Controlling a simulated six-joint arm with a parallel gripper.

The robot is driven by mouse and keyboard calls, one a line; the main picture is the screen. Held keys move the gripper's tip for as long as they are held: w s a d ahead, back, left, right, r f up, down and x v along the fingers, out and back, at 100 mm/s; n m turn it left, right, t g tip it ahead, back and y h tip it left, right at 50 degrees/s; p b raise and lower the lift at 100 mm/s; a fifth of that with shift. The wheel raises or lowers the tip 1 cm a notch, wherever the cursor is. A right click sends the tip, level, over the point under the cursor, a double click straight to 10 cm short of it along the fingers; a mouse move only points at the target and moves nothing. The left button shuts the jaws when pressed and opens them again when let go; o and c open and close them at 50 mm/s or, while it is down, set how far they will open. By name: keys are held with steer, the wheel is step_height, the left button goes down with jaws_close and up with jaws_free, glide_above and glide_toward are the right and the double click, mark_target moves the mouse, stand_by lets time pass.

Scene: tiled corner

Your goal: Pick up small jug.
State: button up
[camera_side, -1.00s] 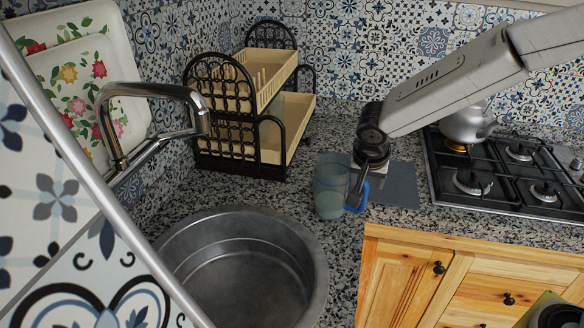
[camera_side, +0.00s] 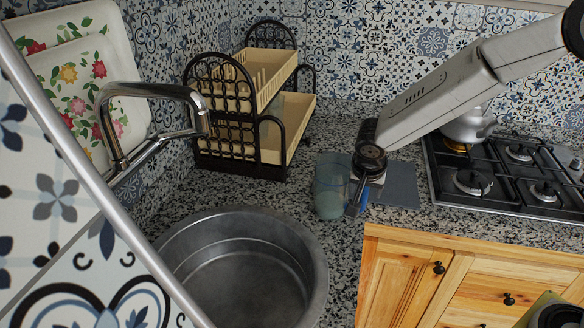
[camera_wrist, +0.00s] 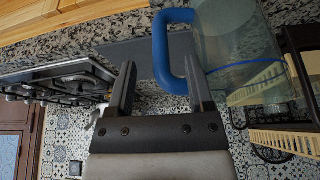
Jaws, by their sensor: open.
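The small jug (camera_side: 331,188) is a translucent blue-green vessel standing upright on the granite counter, just right of and behind the sink. In the wrist view the jug (camera_wrist: 232,42) fills the upper right, with its thick blue handle (camera_wrist: 160,52) toward the left. My gripper (camera_side: 357,205) is low at the jug's right side, by the handle. In the wrist view my gripper (camera_wrist: 158,85) is open, and the handle's lower part lies near the right finger, between the two fingertips as seen there. I cannot tell whether a finger touches it.
A grey mat (camera_side: 398,187) lies on the counter right of the jug. The gas hob (camera_side: 510,178) with a kettle (camera_side: 467,125) is farther right. A dish rack (camera_side: 262,150) stands behind left. The round metal sink (camera_side: 312,262) and tap (camera_side: 150,90) are at left.

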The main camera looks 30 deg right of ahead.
mark_target(364, 195)
steer(key=shift+x, duration=1.95)
steer(key=shift+a, duration=0.1)
jaws_close()
